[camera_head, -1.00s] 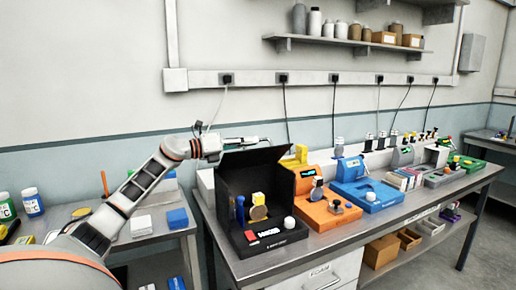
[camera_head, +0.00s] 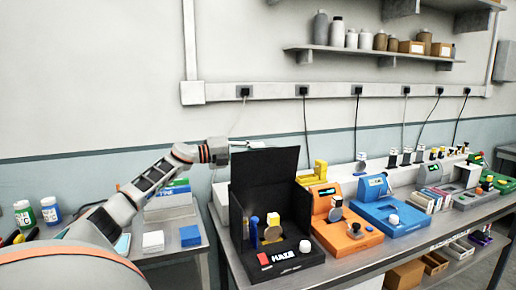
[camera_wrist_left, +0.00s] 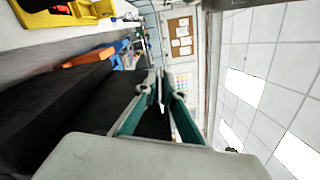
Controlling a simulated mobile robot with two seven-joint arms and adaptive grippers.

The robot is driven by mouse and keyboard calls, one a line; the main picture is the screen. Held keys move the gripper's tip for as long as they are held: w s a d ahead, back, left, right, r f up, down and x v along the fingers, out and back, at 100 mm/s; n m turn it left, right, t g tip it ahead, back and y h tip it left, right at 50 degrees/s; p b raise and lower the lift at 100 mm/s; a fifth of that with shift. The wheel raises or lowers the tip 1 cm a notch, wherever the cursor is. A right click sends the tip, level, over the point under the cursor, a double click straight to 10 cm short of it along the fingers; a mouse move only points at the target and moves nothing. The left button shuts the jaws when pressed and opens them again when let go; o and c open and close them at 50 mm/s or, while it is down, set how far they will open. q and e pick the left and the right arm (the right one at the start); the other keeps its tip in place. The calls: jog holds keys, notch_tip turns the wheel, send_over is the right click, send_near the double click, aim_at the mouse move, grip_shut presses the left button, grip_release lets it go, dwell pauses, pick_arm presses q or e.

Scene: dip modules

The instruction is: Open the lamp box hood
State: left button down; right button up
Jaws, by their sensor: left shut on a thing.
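The lamp box (camera_head: 238,215) is a black box with an open front. A blue post, a yellow piece and a round disc stand inside, with a red switch and a white knob on its front ledge. Its hood (camera_head: 265,172) is a black panel raised up at the back, roughly upright. My left gripper (camera_head: 252,145) is at the hood's upper left edge, partly hidden behind it. In the left wrist view its teal fingers (camera_wrist_left: 160,92) are closed together against the dark hood panel (camera_wrist_left: 85,110). My right gripper is not in view.
An orange device (camera_head: 345,235) and a blue device (camera_head: 385,218) stand right of the box on the bench. A side table at left holds bottles (camera_head: 50,210) and small blocks (camera_head: 152,240). A wall shelf (camera_head: 370,52) hangs above.

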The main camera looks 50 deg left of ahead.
pick_arm(q)
jog(key=shift+r, duration=0.1)
dwell(0.3)
jog(key=c, duration=2.2)
grip_release()
jog(key=shift+o, duration=0.2)
jog(key=shift+a, duration=0.1)
jog(key=v, duration=1.2)
